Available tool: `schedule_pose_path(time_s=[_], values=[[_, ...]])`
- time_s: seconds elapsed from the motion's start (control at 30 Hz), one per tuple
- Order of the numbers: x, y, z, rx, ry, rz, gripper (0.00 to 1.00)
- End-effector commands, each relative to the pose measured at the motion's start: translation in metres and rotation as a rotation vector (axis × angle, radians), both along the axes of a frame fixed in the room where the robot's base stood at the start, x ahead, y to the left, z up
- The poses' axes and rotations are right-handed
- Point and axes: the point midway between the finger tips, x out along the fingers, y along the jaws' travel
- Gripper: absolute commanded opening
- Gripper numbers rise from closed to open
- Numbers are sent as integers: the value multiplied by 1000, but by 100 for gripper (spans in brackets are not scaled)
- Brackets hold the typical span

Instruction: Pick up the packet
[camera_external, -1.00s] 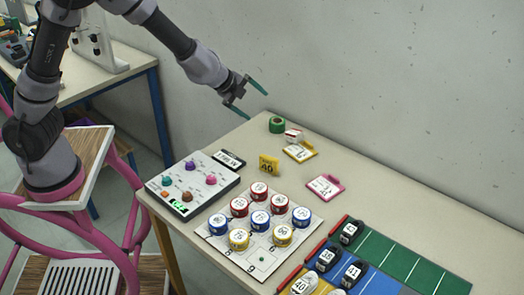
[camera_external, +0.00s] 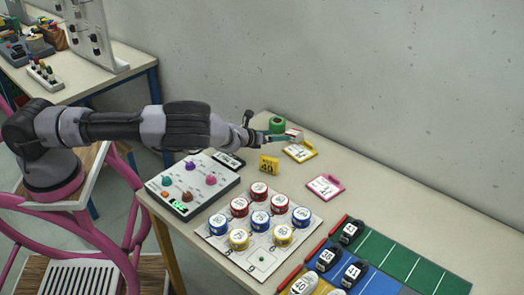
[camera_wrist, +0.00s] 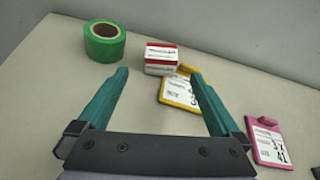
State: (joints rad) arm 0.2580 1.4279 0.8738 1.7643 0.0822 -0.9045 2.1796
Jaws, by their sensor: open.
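The packet (camera_wrist: 161,58) is a small white box with red edges and printed text. In the wrist view it stands on the table just beyond and between my open fingertips. My gripper (camera_wrist: 158,75) is open with nothing between its teal fingers. In the external view my gripper (camera_external: 284,137) is low over the table's back part, and its fingers partly cover the packet (camera_external: 294,134).
A green tape roll (camera_wrist: 104,42) stands to the packet's left. A yellow-framed card (camera_wrist: 181,92) lies close by the packet on the near side, and a pink card (camera_wrist: 268,145) lies to the right. The wall (camera_external: 350,70) rises behind the table.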

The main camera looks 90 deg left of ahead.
Motion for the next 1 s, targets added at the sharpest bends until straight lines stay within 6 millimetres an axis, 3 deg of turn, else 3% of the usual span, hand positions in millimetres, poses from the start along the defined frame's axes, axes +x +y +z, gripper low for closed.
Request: schedule_pose_path(time_s=[0.7,1.0], values=[[71,49,-29,-4,-3,3,100],[80,55,-33,-3,0,3,100]])
